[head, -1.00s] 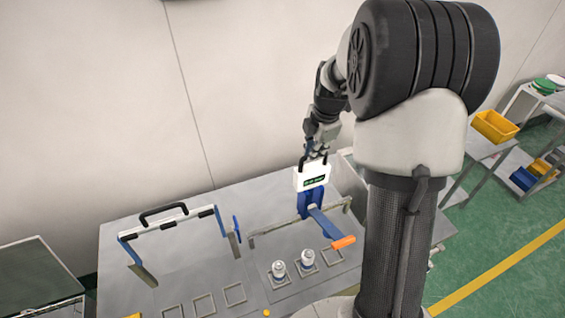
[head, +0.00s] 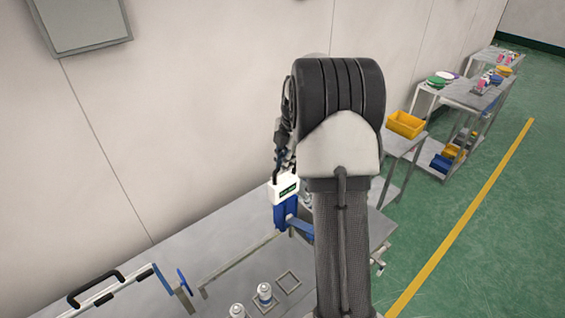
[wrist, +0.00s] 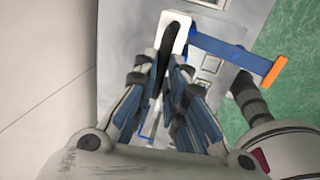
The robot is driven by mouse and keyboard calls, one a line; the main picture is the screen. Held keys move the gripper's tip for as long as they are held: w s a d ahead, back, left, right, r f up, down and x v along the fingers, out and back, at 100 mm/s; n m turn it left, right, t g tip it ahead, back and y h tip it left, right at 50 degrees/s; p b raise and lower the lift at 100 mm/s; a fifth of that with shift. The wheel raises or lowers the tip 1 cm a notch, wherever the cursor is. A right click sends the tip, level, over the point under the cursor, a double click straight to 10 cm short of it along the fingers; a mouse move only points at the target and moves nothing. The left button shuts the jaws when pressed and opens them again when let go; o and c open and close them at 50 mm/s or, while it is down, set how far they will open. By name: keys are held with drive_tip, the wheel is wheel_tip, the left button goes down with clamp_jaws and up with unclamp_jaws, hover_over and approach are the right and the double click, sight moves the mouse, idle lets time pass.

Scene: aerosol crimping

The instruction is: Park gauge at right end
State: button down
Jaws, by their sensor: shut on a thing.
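The gauge (head: 285,189) is a white box with a dark green display, on a blue upright (head: 284,213) standing at the metal rail (head: 240,258). Its blue side arm (wrist: 220,50) ends in an orange tip (wrist: 273,72) in the wrist view; my arm hides that tip in the head view. My gripper (wrist: 168,72) is shut on the gauge's black handle (wrist: 169,45). The head view shows the gripper only partly behind my arm.
Two cans, the nearer (head: 237,310) and farther (head: 264,293), stand in front of the rail beside an empty square holder (head: 288,282). A black-handled frame (head: 105,290) is at lower left. A yellow bin (head: 405,124) stands on a cart to the right.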

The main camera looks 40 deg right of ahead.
drive_tip(key=shift+d, duration=0.2)
drive_tip(key=c, duration=1.7)
unclamp_jaws()
drive_tip(key=shift+d, duration=0.15)
drive_tip(key=shift+o, duration=0.2)
drive_tip(key=shift+r, duration=0.1)
wheel_tip(320, 180, up, 12)
drive_tip(key=s, duration=0.2)
drive_tip(key=shift+s+f, duration=0.2)
